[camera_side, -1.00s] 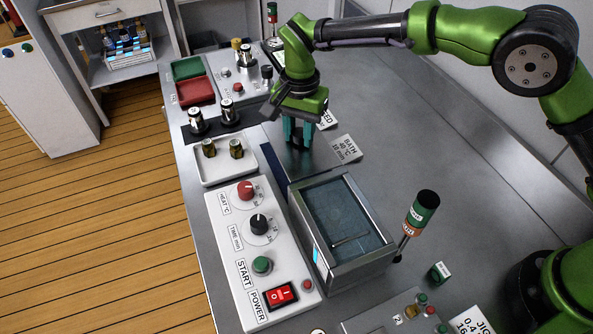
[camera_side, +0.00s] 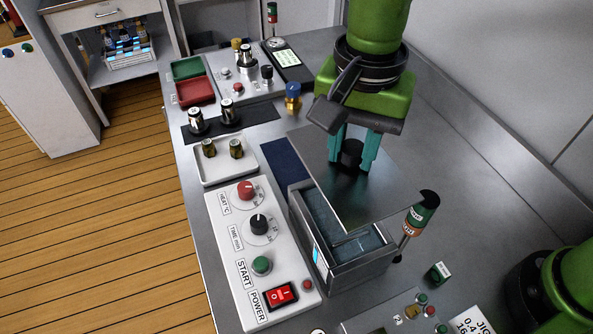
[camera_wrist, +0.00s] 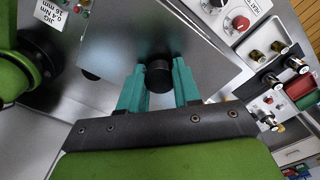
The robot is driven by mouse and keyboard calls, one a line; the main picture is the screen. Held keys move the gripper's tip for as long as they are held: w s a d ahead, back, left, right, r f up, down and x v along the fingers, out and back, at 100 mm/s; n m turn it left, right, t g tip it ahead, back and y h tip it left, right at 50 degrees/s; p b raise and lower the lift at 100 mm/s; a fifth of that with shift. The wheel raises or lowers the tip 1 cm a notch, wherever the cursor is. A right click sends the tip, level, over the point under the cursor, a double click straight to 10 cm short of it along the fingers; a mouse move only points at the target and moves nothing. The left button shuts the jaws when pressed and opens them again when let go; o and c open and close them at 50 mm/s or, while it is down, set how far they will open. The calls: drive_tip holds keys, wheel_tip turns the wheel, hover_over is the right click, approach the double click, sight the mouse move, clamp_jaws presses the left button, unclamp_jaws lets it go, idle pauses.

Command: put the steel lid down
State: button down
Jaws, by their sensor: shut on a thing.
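The steel lid (camera_side: 325,170) is a flat square plate with a black knob (camera_side: 351,154). My gripper (camera_side: 354,158) is shut on the knob, one teal finger on each side. The lid hangs in the air over the back right part of the open steel bath (camera_side: 330,262), turned at an angle to it. It hides part of the bath's opening. In the wrist view the lid (camera_wrist: 110,60) lies under my fingers, with its knob (camera_wrist: 159,77) between them.
The control panel (camera_side: 225,268) with dials and a red power switch stands left of the bath. A dark blue mat (camera_side: 284,162) lies behind the bath.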

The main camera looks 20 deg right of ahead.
wheel_tip(320, 180, down, 10)
idle(0.5)
drive_tip(key=shift+d+f, duration=0.1)
drive_tip(key=shift+f, duration=0.1)
drive_tip(key=shift+f, duration=0.5)
drive_tip(key=c, duration=0.8)
unclamp_jaws()
drive_tip(key=shift+r, duration=0.1)
